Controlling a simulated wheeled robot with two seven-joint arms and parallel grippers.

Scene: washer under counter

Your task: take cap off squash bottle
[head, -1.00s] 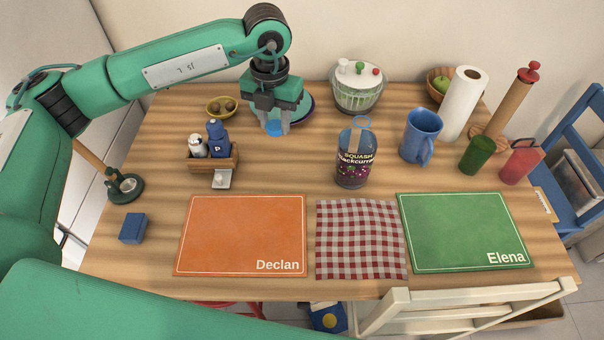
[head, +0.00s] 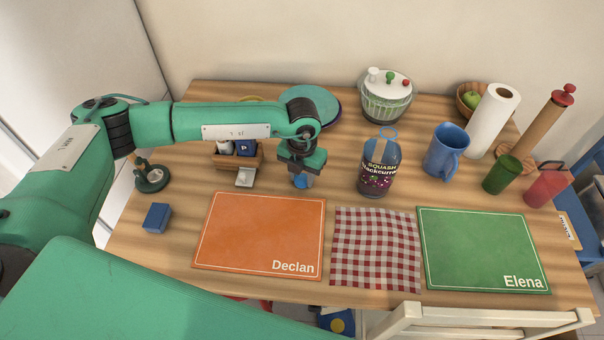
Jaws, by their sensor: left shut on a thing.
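The squash bottle (head: 377,178) stands upright right of centre on the table, clear blue with a dark blackcurrant label. A thin blue ring (head: 388,133) shows at its top; no solid cap is visible there. My left gripper (head: 301,178) is left of the bottle and apart from it, pointing down, shut on a small blue round thing (head: 302,182) that looks like a cap. The fingers partly hide it. I cannot tell its exact height above the table. My right gripper is not in view.
Near the gripper are the orange Declan mat (head: 262,235), a wooden caddy (head: 225,163) and a teal plate (head: 325,98). A salad spinner (head: 386,98) stands behind the bottle, a blue mug (head: 446,150) to its right. A checked cloth (head: 376,250) lies in front.

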